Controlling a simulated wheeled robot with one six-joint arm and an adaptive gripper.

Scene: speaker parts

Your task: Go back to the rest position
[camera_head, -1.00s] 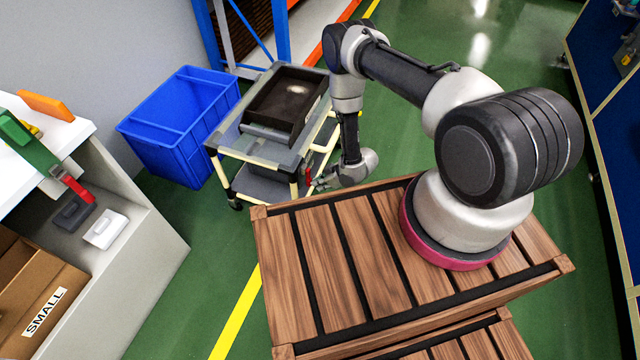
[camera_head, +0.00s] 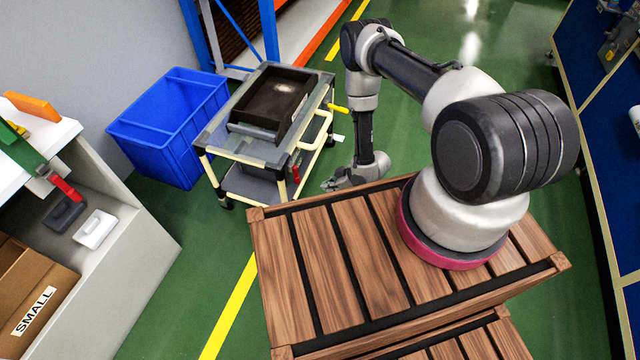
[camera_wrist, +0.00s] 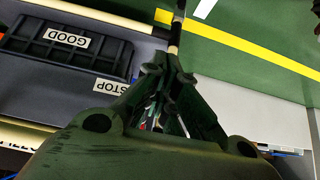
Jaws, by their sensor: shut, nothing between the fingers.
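My gripper (camera_head: 329,184) hangs low at the end of my folded arm, just beyond the far edge of my wooden-slatted base and to the right of the cart (camera_head: 214,140). In the wrist view my gripper (camera_wrist: 166,66) has its fingers drawn together with nothing between them. It is apart from the cart in the head view. No part is held.
The cart carries a dark tray (camera_head: 236,128) on top. A blue bin (camera_head: 150,150) stands left of it. A white shelf unit (camera_head: 150,235) with a cardboard box (camera_head: 30,290) is at left. Blue panels (camera_head: 605,130) stand at right. Green floor is clear behind my arm.

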